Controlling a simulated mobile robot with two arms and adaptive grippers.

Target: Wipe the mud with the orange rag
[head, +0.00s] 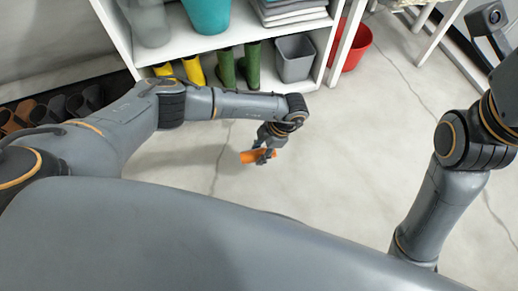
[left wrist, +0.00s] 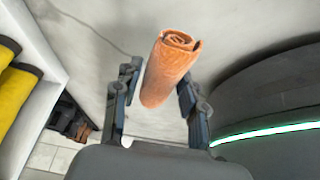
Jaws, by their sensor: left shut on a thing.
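The orange rag (head: 250,157) is rolled up in a loose cylinder. My left gripper (head: 264,156) is shut on it and holds it over the pale floor, in front of the shelf. In the left wrist view the rag (left wrist: 168,72) sits between the two fingers, with its spiral end pointing up in the picture. I see no mud in either view. My right arm shows at the right of the head view, but its fingers do not show.
A white shelf (head: 180,50) stands at the back with yellow boots (head: 194,70), green boots (head: 251,65) and a grey bin (head: 294,58). A red bucket (head: 357,45) stands right of it. Shoes (head: 45,110) lie at the left. The middle floor is clear.

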